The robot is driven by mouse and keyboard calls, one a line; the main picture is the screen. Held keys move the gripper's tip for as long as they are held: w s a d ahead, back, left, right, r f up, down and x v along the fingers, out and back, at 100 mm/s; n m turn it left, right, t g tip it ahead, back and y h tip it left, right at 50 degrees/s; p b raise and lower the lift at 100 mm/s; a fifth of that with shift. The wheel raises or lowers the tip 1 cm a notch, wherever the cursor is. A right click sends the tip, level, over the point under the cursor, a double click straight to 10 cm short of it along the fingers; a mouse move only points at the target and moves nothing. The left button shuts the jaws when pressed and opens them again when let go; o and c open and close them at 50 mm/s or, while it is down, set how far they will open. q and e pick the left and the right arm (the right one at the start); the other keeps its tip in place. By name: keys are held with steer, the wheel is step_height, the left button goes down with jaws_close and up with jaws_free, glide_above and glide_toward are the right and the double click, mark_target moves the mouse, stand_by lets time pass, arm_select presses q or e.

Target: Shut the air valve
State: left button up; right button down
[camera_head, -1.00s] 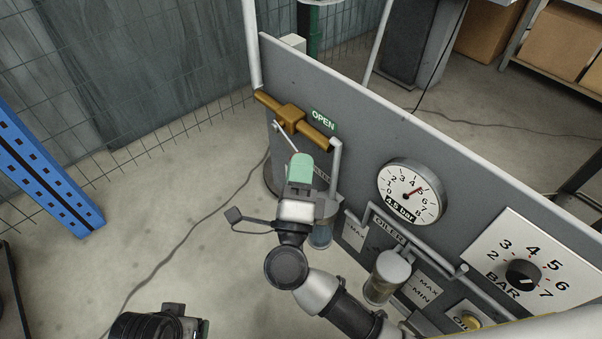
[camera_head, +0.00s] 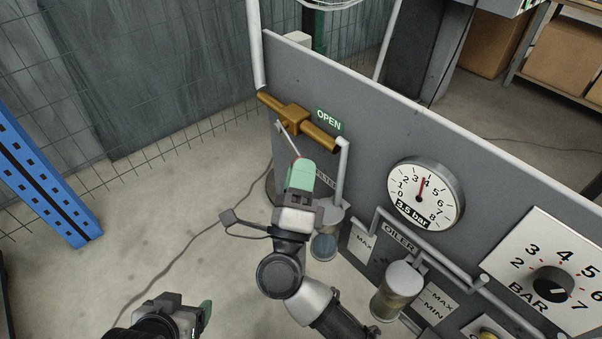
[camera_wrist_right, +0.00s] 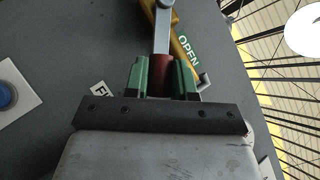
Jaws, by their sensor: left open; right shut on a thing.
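The air valve is a brass body (camera_head: 298,118) on a pipe at the panel's upper left, beside a green OPEN sign (camera_head: 329,119). Its grey lever (camera_head: 288,138) slants down and right from the valve; the wrist view shows it too (camera_wrist_right: 163,32). My right gripper (camera_head: 301,170) is shut on the lever's red grip (camera_wrist_right: 160,76), which sits between the green fingers. The fingers mostly hide the grip in the head view. My left gripper (camera_head: 203,318) is open and empty, low over the floor, away from the panel.
The grey panel (camera_head: 400,135) also carries an oiler (camera_head: 398,290), pipes and a BAR dial (camera_head: 550,284) at right. A filter bowl (camera_head: 324,246) hangs close below my right gripper.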

steer(key=shift+f, duration=0.15)
steer(key=c, duration=0.9)
jaws_free()
steer(key=v, duration=1)
steer(key=shift+s+f, duration=0.15)
steer(key=shift+s, duration=0.2)
